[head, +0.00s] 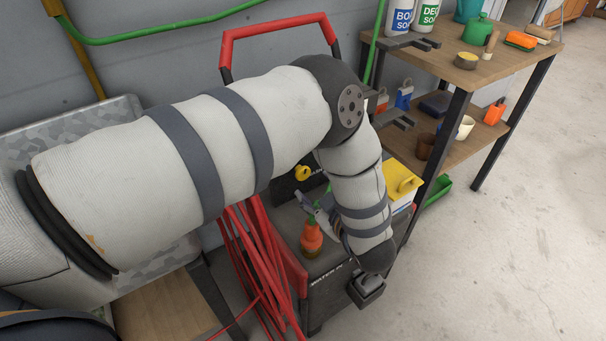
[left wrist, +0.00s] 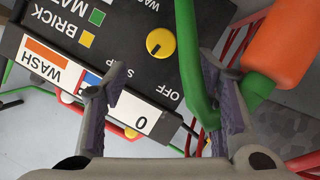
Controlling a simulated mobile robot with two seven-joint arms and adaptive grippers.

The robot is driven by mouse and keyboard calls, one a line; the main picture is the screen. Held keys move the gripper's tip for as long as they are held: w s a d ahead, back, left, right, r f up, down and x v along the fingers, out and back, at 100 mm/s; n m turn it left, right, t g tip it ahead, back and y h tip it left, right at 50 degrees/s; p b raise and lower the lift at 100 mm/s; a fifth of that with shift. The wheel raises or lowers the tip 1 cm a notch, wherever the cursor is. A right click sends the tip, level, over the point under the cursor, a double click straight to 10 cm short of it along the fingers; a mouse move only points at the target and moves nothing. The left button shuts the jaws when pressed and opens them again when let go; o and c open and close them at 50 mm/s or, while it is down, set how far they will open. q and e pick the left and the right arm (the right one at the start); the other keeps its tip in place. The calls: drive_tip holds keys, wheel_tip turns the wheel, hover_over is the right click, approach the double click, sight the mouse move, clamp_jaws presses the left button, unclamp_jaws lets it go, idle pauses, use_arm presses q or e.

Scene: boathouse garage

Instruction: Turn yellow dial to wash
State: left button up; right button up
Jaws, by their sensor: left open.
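The yellow dial (left wrist: 160,42) sits on a black panel (left wrist: 115,45) in the left wrist view, with a small dark mark on its lower left. Labels for wash, brick, mat and off surround it on the panel. In the head view the dial (head: 302,173) shows above and behind my left gripper (head: 314,203), which my forearm partly hides. In the left wrist view the left gripper (left wrist: 160,75) is open and empty, its fingers spread either side below the dial, apart from it. My right gripper is out of view.
A green hose (left wrist: 192,65) and an orange part (left wrist: 281,48) lie close to the right finger. Red hose (head: 262,255) hangs at the machine's front left. A wooden shelf (head: 490,62) with bottles stands at right.

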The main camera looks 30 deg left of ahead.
sight(304, 174)
use_arm(q)
drive_tip(key=x, duration=0.7)
drive_tip(key=shift+a+f+b, duration=0.2)
drive_tip(key=shift+f+b, duration=0.1)
drive_tip(key=shift+w+a, duration=0.35)
drive_tip(key=shift+a, duration=0.05)
drive_tip(key=c, duration=1.1)
